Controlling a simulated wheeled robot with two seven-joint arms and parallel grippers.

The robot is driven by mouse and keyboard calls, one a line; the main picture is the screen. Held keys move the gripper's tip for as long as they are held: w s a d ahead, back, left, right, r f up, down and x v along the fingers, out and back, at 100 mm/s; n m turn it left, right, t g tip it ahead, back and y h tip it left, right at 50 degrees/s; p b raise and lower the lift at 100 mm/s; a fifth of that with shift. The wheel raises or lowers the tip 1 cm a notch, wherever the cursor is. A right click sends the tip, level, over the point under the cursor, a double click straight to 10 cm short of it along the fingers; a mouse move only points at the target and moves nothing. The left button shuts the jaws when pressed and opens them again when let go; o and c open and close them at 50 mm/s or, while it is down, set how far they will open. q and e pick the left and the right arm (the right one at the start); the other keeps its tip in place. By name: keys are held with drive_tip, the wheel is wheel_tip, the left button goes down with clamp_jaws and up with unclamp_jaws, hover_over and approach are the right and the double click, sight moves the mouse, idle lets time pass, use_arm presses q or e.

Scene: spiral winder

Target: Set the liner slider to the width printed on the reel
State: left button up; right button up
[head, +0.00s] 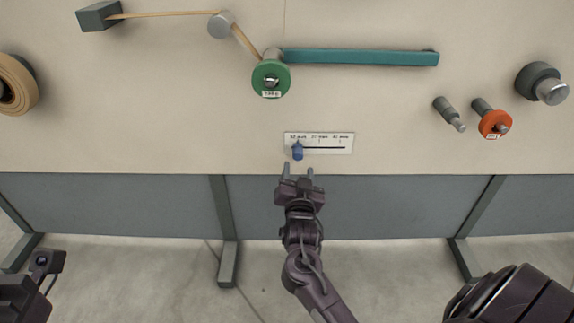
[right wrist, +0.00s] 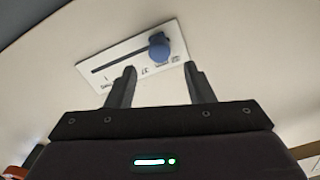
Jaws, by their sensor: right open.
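The white slider plate (head: 335,150) is on the upright board, with a dark horizontal slot and three small width marks above it, too small to read surely. The blue slider knob (head: 298,152) is at the slot's left end, under the leftmost mark. The knob (right wrist: 159,47) also shows in the right wrist view, beyond my fingertips. My right gripper (head: 298,171) is open and empty just below the knob, apart from it. The green reel (head: 266,77) above the plate bears a white label, not clearly legible. My left gripper (head: 46,263) is low at the left; its jaws are unclear.
A teal bar (head: 360,57) runs right from the green reel. An orange reel (head: 495,123) with a small label and a grey peg (head: 449,113) are at the right. A tan roll (head: 17,84) is at the far left. The board around the plate is clear.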

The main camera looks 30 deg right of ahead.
sight(298, 157)
drive_tip(key=b+x, duration=0.2)
drive_tip(key=x, duration=0.5)
drive_tip(key=shift+w, duration=0.1)
drive_tip(key=shift+c, duration=0.3)
clamp_jaws()
